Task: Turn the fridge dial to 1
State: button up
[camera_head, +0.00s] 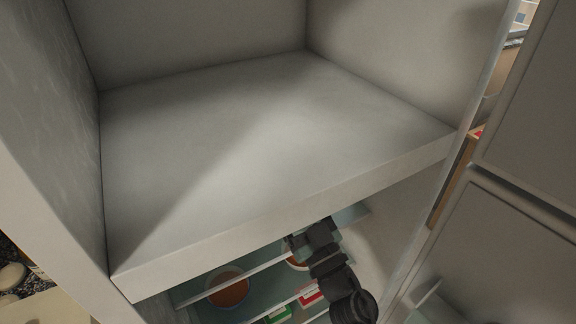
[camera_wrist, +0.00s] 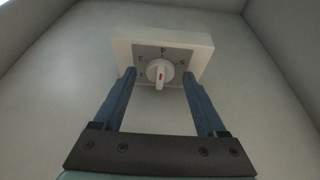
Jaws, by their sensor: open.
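The fridge dial, a round white knob (camera_wrist: 160,72) with a short red mark, sits on the front of a pale box (camera_wrist: 203,46) in the wrist view. The red mark lies on the lower half of the knob. My gripper (camera_wrist: 159,74) is open, with one blue finger on each side of the knob. Gaps show between the fingers and the knob; contact cannot be seen. In the head view my dark arm reaches into the lower fridge compartment, and the dial is hidden there.
An empty upper compartment (camera_head: 250,130) lies above my arm in the head view. Below are shelves (camera_head: 255,268) with a round orange-brown item (camera_head: 228,291) and red and green packages. A grey door or panel (camera_head: 510,250) stands at the right.

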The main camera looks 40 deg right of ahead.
jog(key=shift+c, duration=0.2)
grip_shut()
jog(key=shift+n+y, duration=0.4)
jog(key=shift+n, duration=0.2)
jog(key=shift+s+d+r+n+g+y+p, duration=0.15)
jog(key=shift+n+g+y+p, duration=0.75)
jog(key=shift+n, duration=2.25)
jog(key=shift+w+d+r+n+g+y+p, duration=0.2)
jog(key=shift+n+y, duration=1.3)
jog(key=shift+n, duration=1.7)
jog(key=shift+s+d+r+n+g+y+p, duration=0.2)
jog(key=shift+n+g+y+p, duration=0.7)
jog(key=shift+n, duration=2.25)
jog(key=shift+f+t+y+b, duration=0.1)
jog(key=shift+t+y+b, duration=0.2)
jog(key=shift+y, duration=0.2)
